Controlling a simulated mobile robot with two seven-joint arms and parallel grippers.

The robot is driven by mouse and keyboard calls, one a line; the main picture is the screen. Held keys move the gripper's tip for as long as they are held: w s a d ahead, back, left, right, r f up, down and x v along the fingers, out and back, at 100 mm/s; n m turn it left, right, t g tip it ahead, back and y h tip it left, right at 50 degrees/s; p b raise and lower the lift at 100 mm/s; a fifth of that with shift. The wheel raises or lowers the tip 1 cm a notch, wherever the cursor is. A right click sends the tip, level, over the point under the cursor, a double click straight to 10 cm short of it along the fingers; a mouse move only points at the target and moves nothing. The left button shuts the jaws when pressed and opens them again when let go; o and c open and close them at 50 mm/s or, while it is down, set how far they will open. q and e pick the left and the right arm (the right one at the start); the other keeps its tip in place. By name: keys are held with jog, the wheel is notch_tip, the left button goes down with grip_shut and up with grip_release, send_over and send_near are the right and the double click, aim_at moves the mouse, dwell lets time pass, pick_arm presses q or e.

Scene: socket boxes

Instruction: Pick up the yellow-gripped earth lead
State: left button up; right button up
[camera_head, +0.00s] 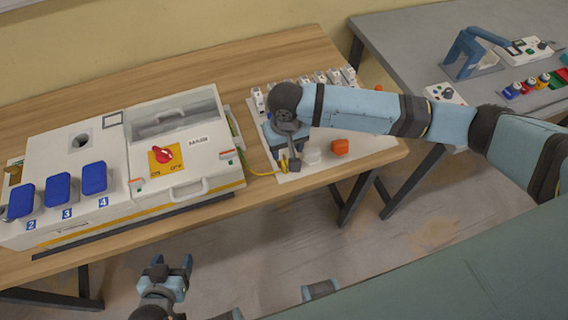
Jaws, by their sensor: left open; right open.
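The earth lead's yellow grip (284,167) shows in the head view at the front left of the white board. Its yellow cable (262,173) runs left to the side of the white switch box. My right gripper (289,163) is open, pointing down over the board right at the yellow grip. Its fingers partly hide the grip, and I cannot tell whether they touch it. My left gripper (172,263) is open and empty, low in front of the table and well away from the lead.
The white switch box (215,170) with a red rotary switch (161,155) and blue socket covers (58,190) fills the table's left. An orange block (340,147) sits on the white board (375,142). Several breakers line its back. A grey table (400,50) stands at right.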

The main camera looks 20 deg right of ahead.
aim_at(285, 162)
notch_tip(285, 162, down, 5)
jog(key=shift+r, duration=0.2)
jog(key=shift+w+f, duration=0.25)
jog(key=shift+f, duration=1.1)
jog(key=shift+w+f, duration=0.25)
jog(key=shift+f, duration=1.05)
grip_shut()
